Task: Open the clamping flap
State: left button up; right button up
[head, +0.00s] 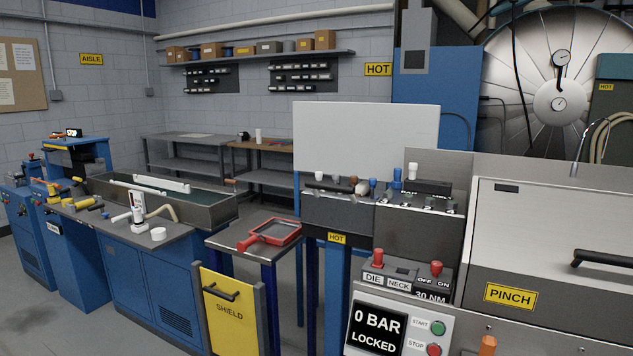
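A large light-grey panel (550,220) with a black bar handle (603,259) is at the right of the head view. It sits above a yellow PINCH sign (510,296) and looks like the clamping flap, though no label names it so. It appears down on its housing, and its right side is cut off by the picture edge. A display (377,329) left of it reads "0 BAR LOCKED". Neither of my grippers shows in the head view.
A control box (405,280) with red knobs, DIE and NECK labels, and START (438,327) and STOP (433,349) buttons stand left of the panel. An orange knob (487,345) is below it. A yellow SHIELD panel (228,313) and red tray (270,235) stand further left.

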aim_at(351, 215)
jog(key=i+j, duration=0.3)
jog(key=i, duration=0.2)
jog(key=i+j, duration=0.35)
jog(key=i, duration=0.15)
